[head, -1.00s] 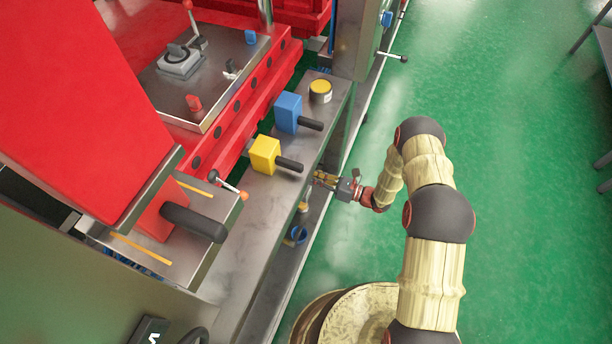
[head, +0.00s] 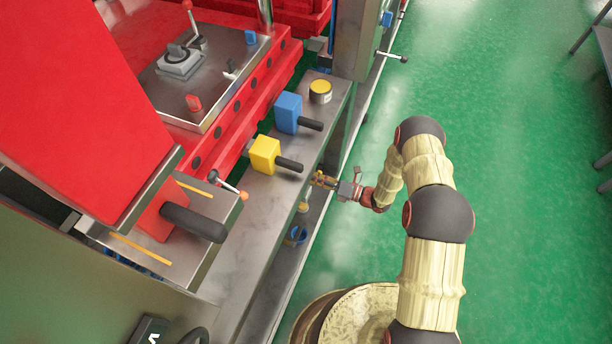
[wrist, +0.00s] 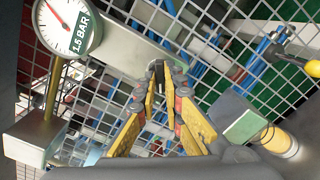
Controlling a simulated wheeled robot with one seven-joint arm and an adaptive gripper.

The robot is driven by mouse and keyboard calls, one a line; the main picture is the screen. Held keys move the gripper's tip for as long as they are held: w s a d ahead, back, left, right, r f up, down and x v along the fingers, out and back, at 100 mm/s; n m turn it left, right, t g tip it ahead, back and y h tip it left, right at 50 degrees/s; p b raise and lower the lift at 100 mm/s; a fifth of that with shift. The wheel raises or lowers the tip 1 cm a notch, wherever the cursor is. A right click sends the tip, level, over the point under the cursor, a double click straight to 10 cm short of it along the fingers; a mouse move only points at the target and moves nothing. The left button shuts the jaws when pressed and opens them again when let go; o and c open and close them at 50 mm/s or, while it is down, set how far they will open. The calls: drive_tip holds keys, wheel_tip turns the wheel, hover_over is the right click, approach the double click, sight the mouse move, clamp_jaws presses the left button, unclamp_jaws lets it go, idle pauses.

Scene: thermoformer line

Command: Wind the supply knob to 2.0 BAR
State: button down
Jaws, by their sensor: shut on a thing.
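My gripper (head: 318,180) is at the right edge of the steel bench in the head view, reaching in below the bench top. In the wrist view its yellow fingers (wrist: 160,72) are closed together around the supply knob, which is almost wholly hidden between the fingertips. A round white pressure gauge (wrist: 66,27) stands at the upper left of the wrist view on a brass stem. It shows "1.5 BAR", and its red needle points to the upper left. The gauge cannot be made out in the head view.
A yellow block (head: 264,156) and a blue block (head: 288,112), each with a black handle, sit on the bench above my gripper. A yellow-topped tin (head: 320,91) stands behind them. Wire mesh (wrist: 285,30) lies behind the fingers.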

drive_tip(key=shift+s+f, duration=0.1)
drive_tip(key=m, duration=0.4)
drive_tip(key=shift+m, duration=0.4)
drive_tip(key=c, duration=1.8)
unclamp_jaws()
drive_tip(key=shift+c, duration=0.2)
drive_tip(key=v, duration=1.2)
